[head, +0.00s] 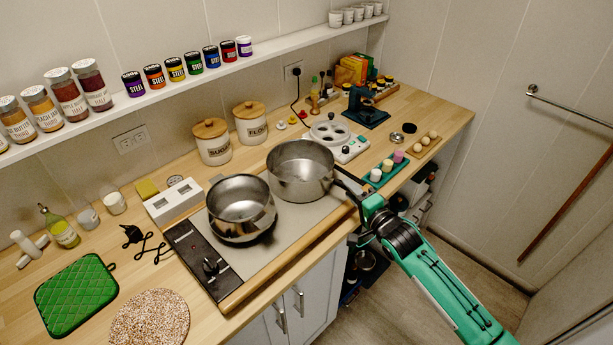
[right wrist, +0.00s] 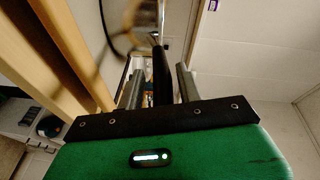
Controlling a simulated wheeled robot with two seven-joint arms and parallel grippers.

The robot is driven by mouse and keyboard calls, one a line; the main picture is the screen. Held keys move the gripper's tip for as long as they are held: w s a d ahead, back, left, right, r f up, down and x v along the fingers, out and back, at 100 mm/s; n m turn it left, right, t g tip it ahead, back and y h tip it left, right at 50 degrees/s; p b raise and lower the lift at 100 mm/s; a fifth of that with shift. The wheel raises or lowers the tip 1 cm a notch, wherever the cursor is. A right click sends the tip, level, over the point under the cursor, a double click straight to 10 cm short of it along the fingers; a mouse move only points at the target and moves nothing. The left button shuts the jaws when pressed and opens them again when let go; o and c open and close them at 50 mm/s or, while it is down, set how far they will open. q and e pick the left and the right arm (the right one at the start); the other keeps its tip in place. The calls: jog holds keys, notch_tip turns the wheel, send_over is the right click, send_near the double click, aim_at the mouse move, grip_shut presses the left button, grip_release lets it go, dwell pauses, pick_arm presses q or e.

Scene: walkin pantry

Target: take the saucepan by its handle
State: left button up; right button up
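The steel saucepan (head: 300,172) stands on the right part of the hob. In the right wrist view, its long black handle (right wrist: 161,75) runs between the two grey fingers of my right gripper (right wrist: 160,88). A gap shows on each side of the handle, so the fingers are open around it and not closed on it. In the head view my right gripper (head: 350,190) is at the saucepan's right side, partly hidden by my wrist. A second steel pot (head: 241,208) stands front left of the saucepan. My left gripper is not in view.
The hob (head: 275,245) has a black knob panel (head: 203,262) at its left. Behind stand sugar (head: 212,142) and flour (head: 250,124) jars. Right of the saucepan are a white egg-cooker-like appliance (head: 340,142) and a green tray (head: 386,170) of small cups. Floor is clear beyond the counter edge.

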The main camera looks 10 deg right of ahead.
grip_shut()
dwell(1.1)
jog(key=shift+w+r, duration=0.1)
jog(key=shift+r, duration=0.05)
